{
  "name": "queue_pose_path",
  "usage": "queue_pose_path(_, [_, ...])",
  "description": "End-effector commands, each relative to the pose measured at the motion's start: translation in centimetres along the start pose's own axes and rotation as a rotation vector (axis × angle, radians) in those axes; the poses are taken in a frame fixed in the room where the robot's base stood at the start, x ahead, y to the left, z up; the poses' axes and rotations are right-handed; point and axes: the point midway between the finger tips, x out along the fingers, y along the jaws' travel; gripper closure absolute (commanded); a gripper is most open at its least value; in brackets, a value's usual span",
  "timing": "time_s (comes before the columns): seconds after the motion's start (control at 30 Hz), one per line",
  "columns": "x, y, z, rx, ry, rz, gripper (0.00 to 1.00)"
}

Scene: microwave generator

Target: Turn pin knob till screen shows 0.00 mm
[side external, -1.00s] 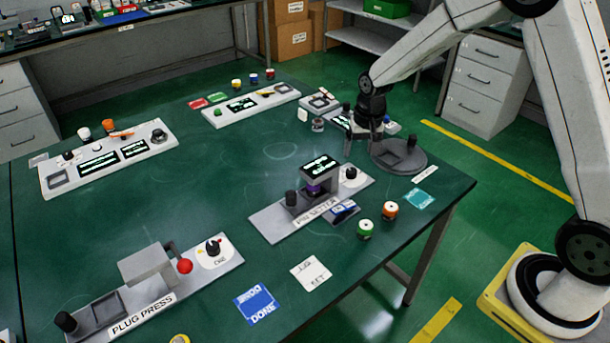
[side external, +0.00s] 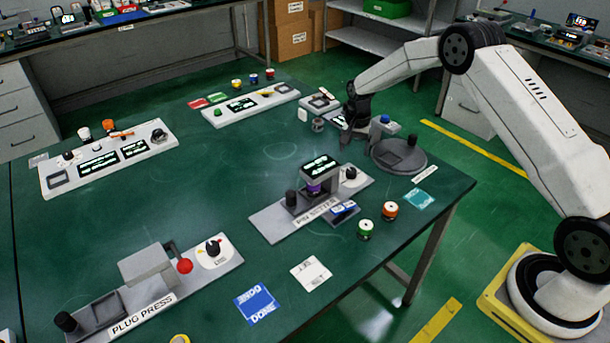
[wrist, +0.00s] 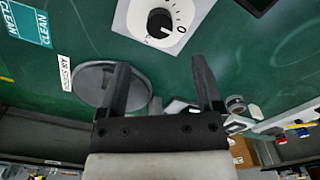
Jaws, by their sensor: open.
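The pin station is a grey plate (side external: 268,224) with a small post-mounted screen (side external: 320,165). The screen is lit, but its digits are too small to read. The pin knob (side external: 351,173) is a black knob on a white dial at the plate's right end. In the wrist view the knob (wrist: 160,22) shows at the top centre, with a 0 on its dial. My gripper (side external: 352,128) is above the table behind the station, apart from the knob. In the wrist view my gripper (wrist: 160,65) is open and empty, its fingers below the knob in the picture.
A round grey disc stand (side external: 398,157) lies right of my gripper. Green (side external: 366,229) and orange (side external: 390,210) spools stand in front of the station. The plug press (side external: 150,290) is at the front left.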

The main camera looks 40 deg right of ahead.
Motion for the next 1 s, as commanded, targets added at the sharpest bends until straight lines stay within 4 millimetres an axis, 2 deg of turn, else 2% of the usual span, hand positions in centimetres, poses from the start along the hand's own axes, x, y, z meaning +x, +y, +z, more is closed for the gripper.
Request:
queue_pose_path(0.27, [1.6,0.0,0.1,-0.002,-0.002,0.002,0.16])
queue_pose_path(0.7, [6.4,0.0,0.1,-0.003,-0.001,0.001,0.16])
queue_pose_path(1.0, [7.7,0.0,0.1,-0.003,0.000,0.000,0.16])
